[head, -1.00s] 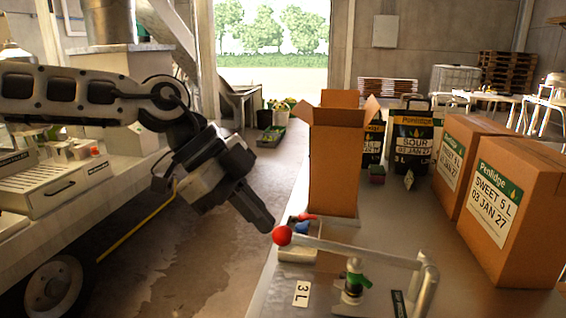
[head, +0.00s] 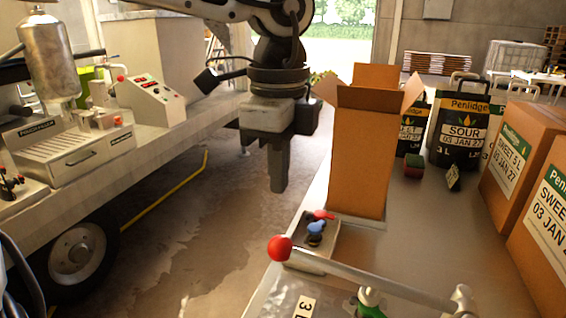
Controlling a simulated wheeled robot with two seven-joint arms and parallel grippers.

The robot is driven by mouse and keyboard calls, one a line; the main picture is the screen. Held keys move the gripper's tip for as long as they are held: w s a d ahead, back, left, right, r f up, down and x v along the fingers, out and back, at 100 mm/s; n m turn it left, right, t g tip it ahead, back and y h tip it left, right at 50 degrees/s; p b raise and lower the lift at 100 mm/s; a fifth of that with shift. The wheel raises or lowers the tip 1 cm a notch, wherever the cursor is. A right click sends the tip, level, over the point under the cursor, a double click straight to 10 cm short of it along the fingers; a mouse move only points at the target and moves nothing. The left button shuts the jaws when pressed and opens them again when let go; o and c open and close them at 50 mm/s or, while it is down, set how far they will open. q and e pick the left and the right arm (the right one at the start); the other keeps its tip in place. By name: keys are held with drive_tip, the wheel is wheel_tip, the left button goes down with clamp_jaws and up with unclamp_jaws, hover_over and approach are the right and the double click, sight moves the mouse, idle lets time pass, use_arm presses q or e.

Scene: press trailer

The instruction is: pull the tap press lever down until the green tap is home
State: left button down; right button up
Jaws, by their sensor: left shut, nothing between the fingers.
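The tap press lever (head: 362,274) is a pale metal bar at the bottom of the view. It runs from a red ball knob (head: 280,248) on the left to a pivot post (head: 462,299) on the right and looks roughly level. The green tap (head: 370,299) shows partly under the bar; its lower part is cut off by the frame. My left gripper (head: 279,186) points down with its fingers together, empty, above and apart from the red knob. My right gripper is not in view.
A tall open cardboard box (head: 360,150) stands behind the lever. A small tray (head: 318,240) with red and blue pieces lies beside it. Labelled cartons (head: 515,150) and black pouches (head: 460,130) stand at right. A trailer bench (head: 90,170) is at left, with open floor between.

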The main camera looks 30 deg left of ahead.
sight(279, 238)
use_arm(q)
drive_tip(key=shift+w+f+b, duration=0.1)
drive_tip(key=shift+f+b, duration=0.4)
drive_tip(key=shift+f, duration=0.7)
drive_tip(key=shift+f+b, duration=0.35)
drive_tip(key=shift+f, duration=0.5)
drive_tip(key=shift+f+b, duration=0.3)
drive_tip(key=shift+f, duration=0.35)
drive_tip(key=shift+f+b, duration=0.4)
drive_tip(key=shift+f, duration=1.2)
drive_tip(key=shift+a+f, duration=0.1)
drive_tip(key=shift+f, duration=0.95)
drive_tip(key=shift+f+b, duration=0.55)
drive_tip(key=shift+b, duration=0.35)
drive_tip(key=shift+f+b, duration=0.45)
drive_tip(key=shift+b, duration=0.15)
drive_tip(key=shift+f+b, duration=0.4)
drive_tip(key=shift+b, duration=0.2)
drive_tip(key=shift+r, duration=0.2)
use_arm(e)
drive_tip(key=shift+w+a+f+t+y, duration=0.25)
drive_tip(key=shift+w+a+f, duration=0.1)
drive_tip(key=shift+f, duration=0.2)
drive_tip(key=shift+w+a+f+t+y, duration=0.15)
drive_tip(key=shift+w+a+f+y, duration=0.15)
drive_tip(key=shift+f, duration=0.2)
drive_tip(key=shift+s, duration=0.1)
